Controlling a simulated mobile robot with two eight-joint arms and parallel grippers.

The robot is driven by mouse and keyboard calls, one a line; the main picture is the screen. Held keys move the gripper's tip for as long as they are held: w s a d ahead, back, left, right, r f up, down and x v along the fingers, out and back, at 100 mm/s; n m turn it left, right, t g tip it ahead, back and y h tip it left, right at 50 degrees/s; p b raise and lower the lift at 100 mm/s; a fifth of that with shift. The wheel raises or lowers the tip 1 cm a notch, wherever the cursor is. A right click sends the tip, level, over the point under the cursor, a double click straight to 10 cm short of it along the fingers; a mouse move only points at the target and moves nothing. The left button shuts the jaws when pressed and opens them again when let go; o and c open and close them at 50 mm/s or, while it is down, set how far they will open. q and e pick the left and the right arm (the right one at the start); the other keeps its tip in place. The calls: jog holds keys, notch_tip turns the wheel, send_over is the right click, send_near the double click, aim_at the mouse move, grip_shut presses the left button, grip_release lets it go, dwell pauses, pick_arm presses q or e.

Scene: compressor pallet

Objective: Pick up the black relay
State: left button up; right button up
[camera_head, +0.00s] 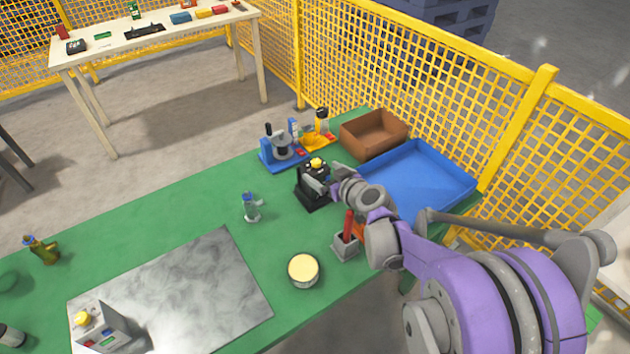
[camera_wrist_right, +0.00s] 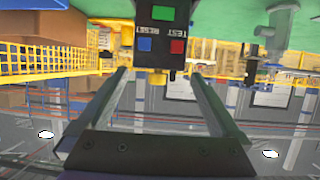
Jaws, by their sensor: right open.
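The black relay (camera_head: 316,170) stands upright on the green table (camera_head: 215,205) and has a yellow knob on top. In the right wrist view the relay (camera_wrist_right: 161,40) appears upside down, with a blue button, a red button and the words TEST and RESET on its face. My right gripper (camera_head: 319,186) is at the relay in the head view. In the wrist view its open fingers (camera_wrist_right: 160,76) are on either side of the relay's lower picture end, with a visible gap on each side. My left gripper is not in view.
A blue tray (camera_head: 425,150) and a brown box (camera_head: 348,141) lie behind my right arm. A blue fixture (camera_head: 269,155) is close behind the relay. A round tin (camera_head: 303,270), a grey holder with red handles (camera_head: 345,247) and a small metal fitting (camera_head: 251,207) stand nearby.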

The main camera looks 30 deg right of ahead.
aim_at(317, 168)
jog(key=x, duration=0.5)
jog(key=shift+w+d+f, duration=0.1)
jog(key=shift+w+f, duration=0.05)
jog(key=shift+w, duration=0.05)
grip_shut()
dwell(0.3)
